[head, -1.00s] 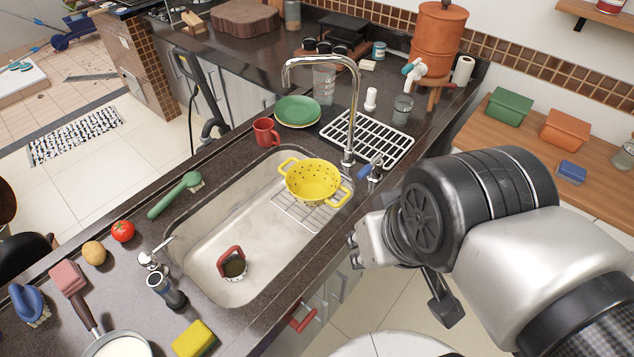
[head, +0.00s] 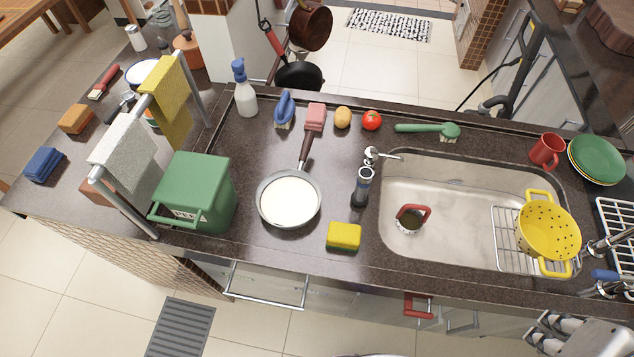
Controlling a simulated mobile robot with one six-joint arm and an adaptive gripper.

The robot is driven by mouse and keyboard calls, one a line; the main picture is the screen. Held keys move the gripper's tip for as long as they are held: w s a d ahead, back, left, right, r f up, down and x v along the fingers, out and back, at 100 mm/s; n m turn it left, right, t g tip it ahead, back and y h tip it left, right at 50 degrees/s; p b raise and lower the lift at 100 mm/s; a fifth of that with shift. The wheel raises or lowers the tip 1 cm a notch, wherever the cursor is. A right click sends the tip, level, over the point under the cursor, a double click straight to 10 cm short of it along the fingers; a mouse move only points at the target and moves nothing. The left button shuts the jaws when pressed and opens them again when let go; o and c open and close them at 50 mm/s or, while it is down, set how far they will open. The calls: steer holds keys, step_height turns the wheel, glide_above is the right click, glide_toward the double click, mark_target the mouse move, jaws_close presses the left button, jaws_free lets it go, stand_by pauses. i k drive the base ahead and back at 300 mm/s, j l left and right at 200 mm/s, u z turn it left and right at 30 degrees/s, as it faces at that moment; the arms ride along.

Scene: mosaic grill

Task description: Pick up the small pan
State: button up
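The small pan (head: 272,212) lies on the dark countertop left of the sink, in the lower middle of the head view. It has a grey metal rim and a pale cream inside. Its dark handle (head: 304,152) points away toward the back, up to a pink block (head: 315,117); I cannot tell whether they touch. My gripper (head: 545,338) shows only in part at the bottom right edge, below the sink's right end and well apart from the pan. Its fingertips are too cut off to show their opening.
A spray bottle (head: 244,88), potato (head: 342,117) and tomato (head: 371,120) line the back edge. The counter in front of the pan is clear.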

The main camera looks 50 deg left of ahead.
mark_target(288, 199)
steer(key=u, duration=1.7)
steer(key=i+u, duration=0.15)
steer(key=u, duration=0.2)
steer(key=i+u, duration=0.1)
steer(key=u, duration=0.3)
steer(key=i+l+u, duration=0.1)
steer(key=u, duration=0.25)
